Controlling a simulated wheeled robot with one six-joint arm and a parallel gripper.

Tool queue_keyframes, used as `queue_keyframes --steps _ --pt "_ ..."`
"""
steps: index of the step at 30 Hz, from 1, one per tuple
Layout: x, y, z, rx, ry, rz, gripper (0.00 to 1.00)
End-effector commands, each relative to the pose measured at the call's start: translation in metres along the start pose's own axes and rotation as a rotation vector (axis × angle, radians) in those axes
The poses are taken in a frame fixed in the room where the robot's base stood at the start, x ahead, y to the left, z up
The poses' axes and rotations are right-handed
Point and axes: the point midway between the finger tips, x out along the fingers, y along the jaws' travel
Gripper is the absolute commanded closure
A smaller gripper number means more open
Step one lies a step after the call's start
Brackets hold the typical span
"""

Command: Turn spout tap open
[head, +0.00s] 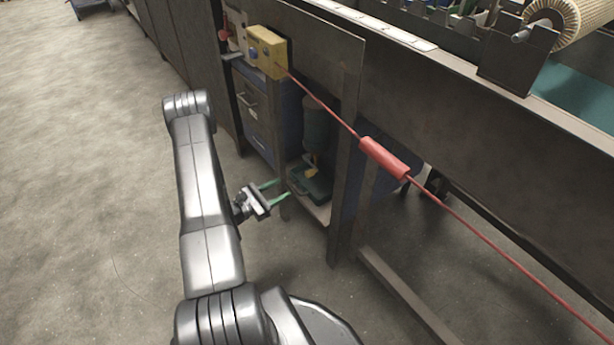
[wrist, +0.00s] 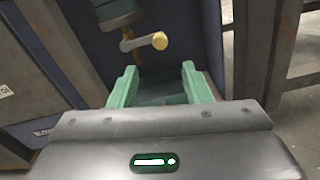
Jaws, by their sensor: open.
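The spout tap (wrist: 145,41) shows in the wrist view, top centre, under a grey-green cylinder (wrist: 118,12). Its lever is a pale bar pointing right with a brass-coloured round end. In the head view the dark cylinder (head: 317,125) stands inside an open cabinet bay, and the tap beneath it is too small to make out. My gripper (head: 283,188) is at the bay's front, low down, its green fingers apart and empty. In the wrist view my gripper (wrist: 160,68) points towards the tap, with the lever beyond the fingertips and apart from them.
A green tray (head: 312,186) lies at the bottom of the bay. An upright metal post (head: 347,165) stands right of the bay, and blue drawers (head: 257,110) stand left. A red cable with a red grip (head: 384,158) runs across above. The floor at left is clear.

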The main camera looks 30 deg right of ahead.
Motion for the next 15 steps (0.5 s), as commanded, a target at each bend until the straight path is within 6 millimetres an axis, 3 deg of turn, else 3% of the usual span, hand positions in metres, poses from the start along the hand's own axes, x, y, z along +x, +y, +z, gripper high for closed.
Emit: queue_keyframes --steps 15 --pt "0.087 -0.002 -0.001 0.002 -0.002 -0.005 0.56"
